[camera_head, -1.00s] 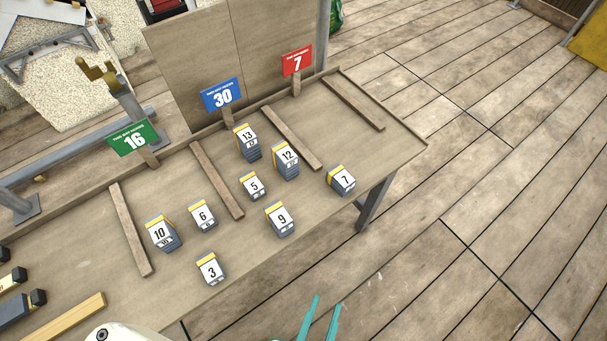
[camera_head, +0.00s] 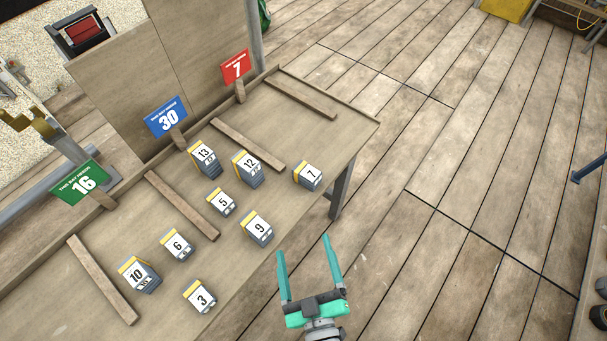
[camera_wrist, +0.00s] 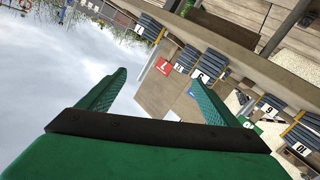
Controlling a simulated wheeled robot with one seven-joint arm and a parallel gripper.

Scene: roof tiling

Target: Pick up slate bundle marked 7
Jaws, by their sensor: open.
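The slate bundle marked 7 (camera_head: 309,175) is a small grey stack with a white label and a yellow band. It sits on the table near its right front edge in the head view. My gripper (camera_head: 303,246) has two teal fingers, spread wide with nothing between them. In the head view it shows below bundle 7, past the table's front edge and over the deck, apart from the bundle. In the tilted wrist view, the fingers (camera_wrist: 160,85) frame a board and a red sign; a bundle at the top left has a label too small to read surely.
Bundles 12 (camera_head: 248,168), 9 (camera_head: 258,229), 5 (camera_head: 222,202) and several others stand on the table (camera_head: 240,265). Wooden strips (camera_head: 248,145) divide it.

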